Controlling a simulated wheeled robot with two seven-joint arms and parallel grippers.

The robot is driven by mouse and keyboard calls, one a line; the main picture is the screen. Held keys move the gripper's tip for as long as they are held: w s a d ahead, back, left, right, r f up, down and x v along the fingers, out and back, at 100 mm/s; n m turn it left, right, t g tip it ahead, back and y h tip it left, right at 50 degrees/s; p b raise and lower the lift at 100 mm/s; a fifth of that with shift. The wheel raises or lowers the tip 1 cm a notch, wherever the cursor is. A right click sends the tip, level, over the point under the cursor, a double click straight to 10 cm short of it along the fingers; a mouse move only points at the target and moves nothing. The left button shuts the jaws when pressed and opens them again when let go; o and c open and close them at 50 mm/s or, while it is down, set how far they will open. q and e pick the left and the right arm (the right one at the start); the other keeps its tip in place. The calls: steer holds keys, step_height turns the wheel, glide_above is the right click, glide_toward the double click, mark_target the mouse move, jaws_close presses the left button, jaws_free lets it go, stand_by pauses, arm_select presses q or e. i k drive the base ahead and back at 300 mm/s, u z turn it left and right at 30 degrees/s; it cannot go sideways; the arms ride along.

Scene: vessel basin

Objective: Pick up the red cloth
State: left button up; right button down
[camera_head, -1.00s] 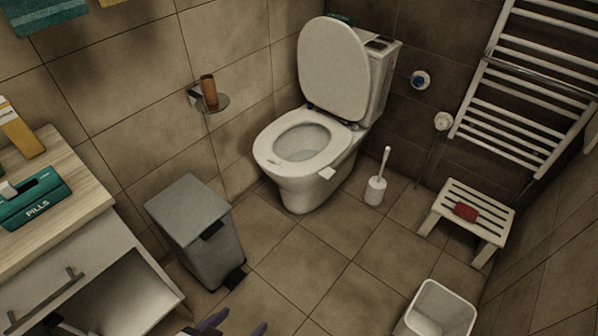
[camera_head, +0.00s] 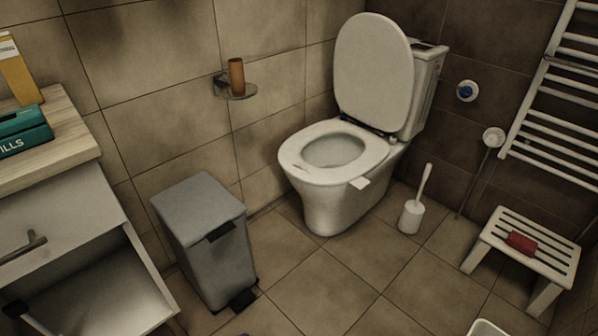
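The red cloth (camera_head: 521,242) is a small, folded, dark red piece. It lies on the slatted top of a low white stool (camera_head: 490,232) at the right, below the towel radiator. Nothing covers it. Neither of my grippers can be made out in the current head view. Only a tiny dark bit shows at the bottom edge, too small to tell what it is.
A toilet (camera_head: 330,205) with raised lid stands at the back centre, with a white brush holder (camera_head: 411,217) beside it. A grey pedal bin (camera_head: 207,245) stands left, next to a cabinet (camera_head: 60,225) with an open lower compartment. The tiled floor between is clear.

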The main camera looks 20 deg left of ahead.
mark_target(527, 247)
steer(key=i, duration=1.7)
steer(key=z, duration=0.45)
